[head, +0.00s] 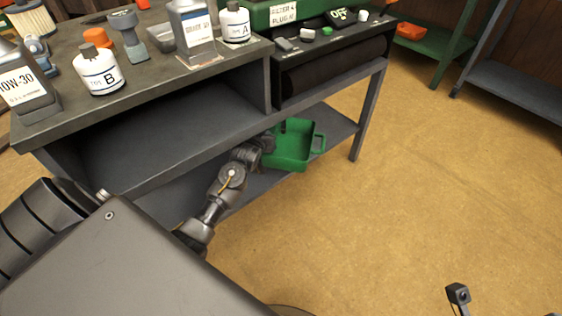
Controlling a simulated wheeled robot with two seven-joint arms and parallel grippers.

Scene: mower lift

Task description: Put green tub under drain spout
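The green tub (290,148) is at the right end of the bench's lower shelf, close to the shelf's front edge. It is open at the top and has a loop handle on its right side. My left gripper (275,138) is at the tub's left side, with a dark finger in front of the green wall. The fingertips are partly hidden, so I cannot tell whether they are closed on the tub. I cannot make out a drain spout.
The metal bench (230,75) carries bottles, an oil can (20,85) and a black panel marked OFF (335,25). A bench leg (368,112) stands right of the tub. The tan floor (420,170) is mostly clear.

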